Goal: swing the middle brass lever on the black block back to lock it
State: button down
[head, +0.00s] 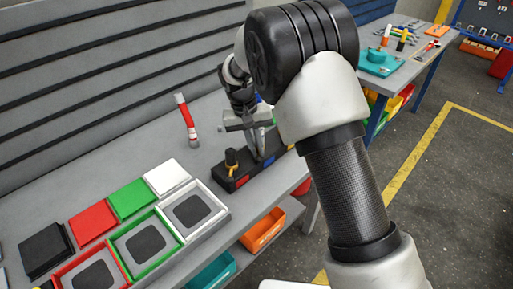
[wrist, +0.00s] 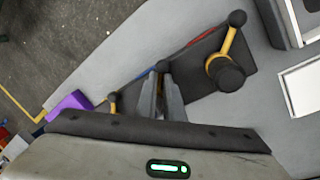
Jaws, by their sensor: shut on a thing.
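The black block (head: 224,181) lies on the grey bench in the head view, with coloured marks along its front. It also shows in the wrist view (wrist: 197,82). One end lever, brass with a black ball and a thick black hub (wrist: 226,73), stands clear of my gripper. Another brass lever (wrist: 112,101) shows at the block's other end, partly covered by my gripper's body. My gripper (wrist: 162,76) is over the block's middle, its fingers closed around the middle lever's dark ball (wrist: 164,66). The middle lever's brass arm is mostly hidden by the fingers.
To the left are coloured square plates and framed trays (head: 200,233). An orange bin (head: 262,229) sits below the bench edge. A purple thing (wrist: 68,104) shows beside the gripper.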

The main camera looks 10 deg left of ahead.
jog(key=shift+s+d+f, duration=0.2)
jog(key=shift+s+f, duration=0.05)
jog(key=shift+s, duration=0.1)
jog(key=c, duration=1.8)
grip_release()
jog(key=shift+o, duration=0.4)
jog(key=shift+d+r, duration=0.1)
jog(key=shift+d, duration=0.05)
jog(key=shift+w+r, duration=0.1)
jog(key=shift+w, duration=0.05)
